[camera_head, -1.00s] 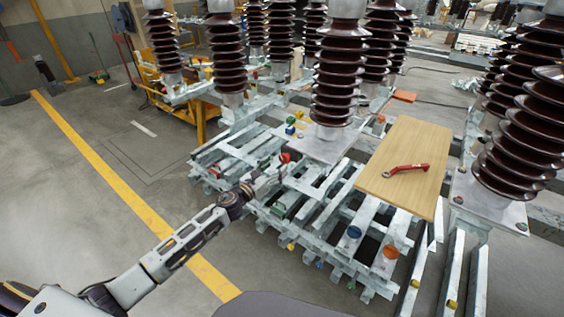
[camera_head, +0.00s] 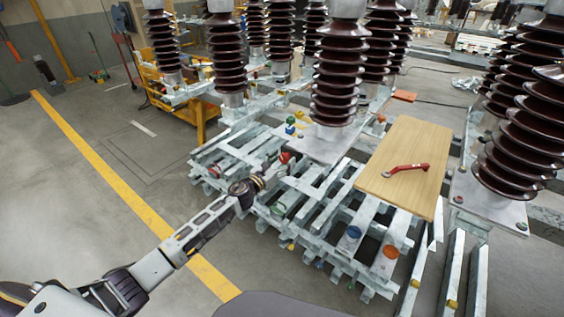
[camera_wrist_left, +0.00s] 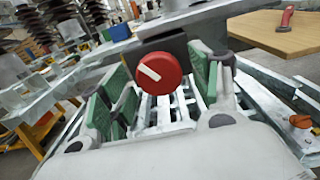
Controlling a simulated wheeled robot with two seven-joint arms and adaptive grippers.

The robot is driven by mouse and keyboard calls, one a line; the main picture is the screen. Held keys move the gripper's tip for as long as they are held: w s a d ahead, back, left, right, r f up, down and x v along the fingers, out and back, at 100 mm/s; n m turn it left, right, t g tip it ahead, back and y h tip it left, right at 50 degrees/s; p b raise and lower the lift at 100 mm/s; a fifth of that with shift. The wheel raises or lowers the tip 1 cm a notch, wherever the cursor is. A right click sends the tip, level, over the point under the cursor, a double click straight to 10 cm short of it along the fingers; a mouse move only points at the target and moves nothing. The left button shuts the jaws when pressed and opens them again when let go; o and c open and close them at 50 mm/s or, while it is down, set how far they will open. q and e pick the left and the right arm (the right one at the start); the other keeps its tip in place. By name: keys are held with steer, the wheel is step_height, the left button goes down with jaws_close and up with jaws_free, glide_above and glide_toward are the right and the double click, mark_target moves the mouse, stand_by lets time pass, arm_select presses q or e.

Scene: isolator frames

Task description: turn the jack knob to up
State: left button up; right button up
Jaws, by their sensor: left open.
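The jack knob (camera_wrist_left: 160,73) is a round red knob with a white bar mark that slants up to the left. It sits in front of a dark plate in the left wrist view. In the head view the red knob (camera_head: 285,157) shows small above the metal frames. My left gripper (camera_wrist_left: 161,82) is open, with its green-padded fingers to either side of the knob in the wrist picture. I see no clear contact between pads and knob. In the head view the left gripper (camera_head: 275,172) is just below the knob, partly blurred into the frames. My right gripper is not in view.
Galvanised metal frames (camera_head: 345,218) crowd the space under and around the knob. A wooden board (camera_head: 425,150) with a red-handled tool (camera_head: 405,169) lies to the right. Tall brown insulators (camera_head: 338,80) stand behind.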

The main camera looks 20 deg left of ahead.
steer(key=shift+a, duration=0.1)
arm_select(q)
steer(key=shift+c, duration=0.6)
steer(key=c, duration=0.9)
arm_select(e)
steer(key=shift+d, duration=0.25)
